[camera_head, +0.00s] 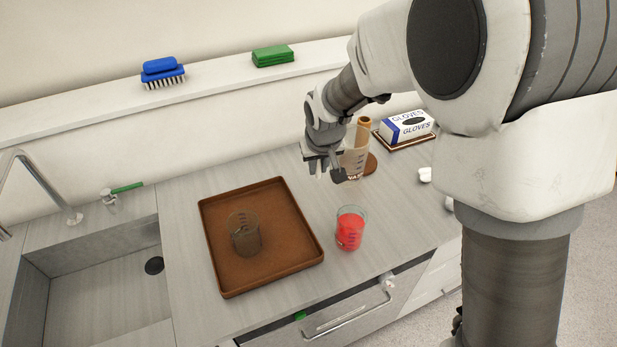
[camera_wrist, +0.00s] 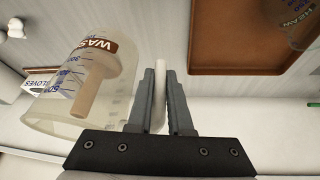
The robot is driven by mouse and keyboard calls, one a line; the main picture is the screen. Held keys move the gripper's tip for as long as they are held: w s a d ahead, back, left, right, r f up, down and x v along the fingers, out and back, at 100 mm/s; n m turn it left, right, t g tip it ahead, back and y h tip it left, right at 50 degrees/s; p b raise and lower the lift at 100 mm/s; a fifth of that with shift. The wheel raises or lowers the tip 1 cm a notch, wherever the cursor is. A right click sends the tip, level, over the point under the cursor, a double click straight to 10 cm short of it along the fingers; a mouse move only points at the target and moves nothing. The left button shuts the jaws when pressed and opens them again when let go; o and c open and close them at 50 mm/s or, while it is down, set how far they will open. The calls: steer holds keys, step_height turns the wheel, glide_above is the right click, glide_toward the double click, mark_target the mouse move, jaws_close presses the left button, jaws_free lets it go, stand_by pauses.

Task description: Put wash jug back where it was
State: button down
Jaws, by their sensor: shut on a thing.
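In the wrist view the jug (camera_wrist: 50,110) fills the left side. My gripper (camera_head: 334,172) is beside the jug, and its fingers (camera_wrist: 160,85) are shut on the jug's pale upright handle (camera_wrist: 160,80). I cannot tell whether the jug touches the counter.
A beaker of red liquid (camera_head: 350,230) stands right of the tray. A glove box (camera_head: 406,125) is at the back right. The sink (camera_head: 100,290) is at left. A ledge holds a blue brush (camera_head: 160,70) and green sponge (camera_head: 273,55).

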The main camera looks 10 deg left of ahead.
steer(key=shift+w+a+f+p, duration=0.35)
steer(key=shift+w+a+f, duration=0.85)
steer(key=shift+f, duration=0.5)
steer(key=shift+w+a+f+p, duration=0.35)
steer(key=shift+w+a+f, duration=0.85)
steer(key=shift+f, duration=0.45)
steer(key=shift+w+a+f+p, duration=0.35)
steer(key=shift+w+a+f, duration=0.85)
steer(key=shift+f, duration=0.5)
steer(key=shift+f, duration=0.2)
steer(key=c, duration=0.8)
jaws_free()
steer(key=shift+c, duration=0.2)
steer(key=shift+r, duration=0.15)
steer(key=shift+s+r, duration=0.1)
steer(key=shift+r, duration=0.1)
steer(key=b+v, duration=0.1)
steer(key=v, duration=1)
steer(key=shift+r, duration=0.35)
